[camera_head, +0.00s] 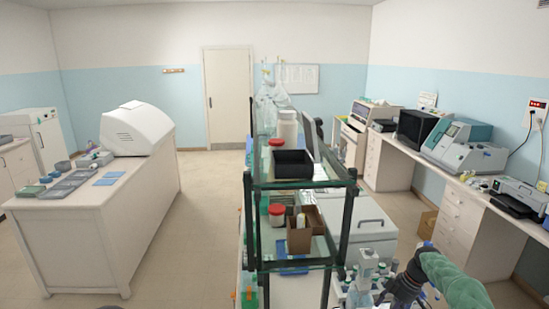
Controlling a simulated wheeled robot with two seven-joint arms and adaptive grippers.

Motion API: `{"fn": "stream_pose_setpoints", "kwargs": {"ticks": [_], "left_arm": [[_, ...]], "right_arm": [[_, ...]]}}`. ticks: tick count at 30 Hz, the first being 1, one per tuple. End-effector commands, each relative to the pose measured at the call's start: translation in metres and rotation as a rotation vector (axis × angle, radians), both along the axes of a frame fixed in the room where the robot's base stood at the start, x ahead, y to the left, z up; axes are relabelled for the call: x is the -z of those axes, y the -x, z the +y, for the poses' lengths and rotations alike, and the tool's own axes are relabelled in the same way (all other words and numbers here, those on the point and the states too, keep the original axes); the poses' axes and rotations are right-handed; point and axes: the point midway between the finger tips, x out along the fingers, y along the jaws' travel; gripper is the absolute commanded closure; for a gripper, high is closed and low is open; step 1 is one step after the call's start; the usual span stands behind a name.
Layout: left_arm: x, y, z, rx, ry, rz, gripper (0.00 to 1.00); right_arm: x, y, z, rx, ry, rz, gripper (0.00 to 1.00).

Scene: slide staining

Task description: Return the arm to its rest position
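My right arm (455,280), green with a dark joint, comes in at the lower right corner. Its dark end, where my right gripper (403,287) seems to be, is beside the bottles at the bottom of the view. The fingers are small and partly hidden, so I cannot tell whether they are open or hold anything.
A glass shelf rack (346,225) with dark posts stands close in the middle, holding a black bin (290,164), a brown box (300,238) and jars. Bottles (360,290) crowd its lower right. A white bench (80,220) is at left. Floor (195,230) between is clear.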

Motion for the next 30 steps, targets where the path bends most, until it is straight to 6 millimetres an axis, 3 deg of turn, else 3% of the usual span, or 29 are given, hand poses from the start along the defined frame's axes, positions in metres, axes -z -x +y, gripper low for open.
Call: {"fn": "stream_pose_setpoints", "kwargs": {"ticks": [1,6,11,15,21,24,30], "left_arm": [[0.000,0.000,0.000,0.000,0.000,0.000,0.60],[0.000,0.000,0.000,0.000,0.000,0.000,0.60],[0.000,0.000,0.000,0.000,0.000,0.000,0.60],[0.000,0.000,0.000,0.000,0.000,0.000,0.60],[0.000,0.000,0.000,0.000,0.000,0.000,0.60],[0.000,0.000,0.000,0.000,0.000,0.000,0.60],[0.000,0.000,0.000,0.000,0.000,0.000,0.60]], "right_arm": [[0.025,0.005,0.018,0.045,-0.003,0.031,0.48],[0.102,0.029,0.073,0.250,0.005,0.112,0.48],[0.162,0.071,0.124,0.445,0.012,0.183,0.48],[0.201,0.118,0.165,0.608,0.015,0.241,0.48],[0.236,0.203,0.218,0.837,0.017,0.323,0.48],[0.242,0.243,0.237,0.940,0.015,0.357,0.48],[0.241,0.304,0.259,1.093,0.009,0.405,0.48]]}}
